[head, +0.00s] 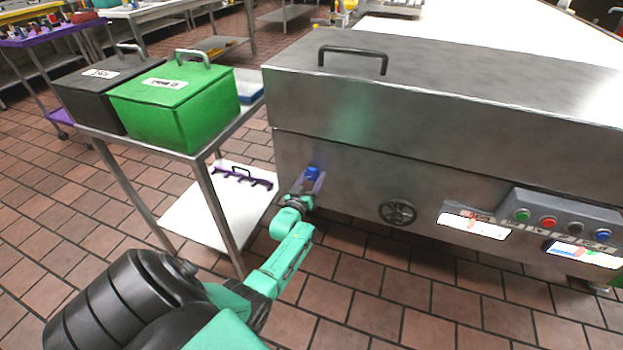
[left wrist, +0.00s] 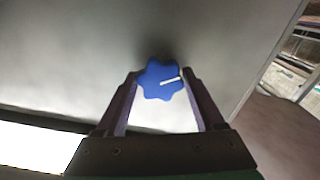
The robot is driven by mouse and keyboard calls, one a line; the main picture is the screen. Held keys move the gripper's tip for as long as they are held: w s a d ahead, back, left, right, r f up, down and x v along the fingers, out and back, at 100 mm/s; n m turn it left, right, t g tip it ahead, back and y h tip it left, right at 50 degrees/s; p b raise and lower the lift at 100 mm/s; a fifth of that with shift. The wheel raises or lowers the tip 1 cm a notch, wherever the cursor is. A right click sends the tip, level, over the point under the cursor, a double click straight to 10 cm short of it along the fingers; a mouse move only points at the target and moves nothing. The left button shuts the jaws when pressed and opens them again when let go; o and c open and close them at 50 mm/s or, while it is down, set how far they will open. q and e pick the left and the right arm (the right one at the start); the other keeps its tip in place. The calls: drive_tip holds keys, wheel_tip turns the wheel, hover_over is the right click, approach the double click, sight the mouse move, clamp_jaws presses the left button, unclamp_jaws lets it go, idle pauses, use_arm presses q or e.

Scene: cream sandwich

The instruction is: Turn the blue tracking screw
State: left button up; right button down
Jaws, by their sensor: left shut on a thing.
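The blue tracking screw (head: 312,173) sticks out of the front of the steel machine (head: 350,150), near its left end. In the left wrist view, the blue screw (left wrist: 161,79) is a lobed knob with a white line pointing right and slightly up. My left gripper (head: 313,182) reaches it from below. In the left wrist view, the two purple fingers of my left gripper (left wrist: 158,82) lie on either side of the knob, shut on it. My right gripper is not in view.
A black handwheel (head: 397,212) and a button panel (head: 565,222) are on the machine front to the right. A cart at left carries a green box (head: 175,105) and a black box (head: 85,95). Its lower shelf (head: 205,215) holds a purple rack. Tiled floor lies in front.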

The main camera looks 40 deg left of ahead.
use_arm(q)
drive_tip(key=shift+f, duration=0.1)
idle(0.4)
drive_tip(key=o, duration=1.4)
drive_tip(key=shift+c, duration=0.2)
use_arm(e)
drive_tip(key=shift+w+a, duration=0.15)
use_arm(q)
drive_tip(key=shift+s, duration=0.15)
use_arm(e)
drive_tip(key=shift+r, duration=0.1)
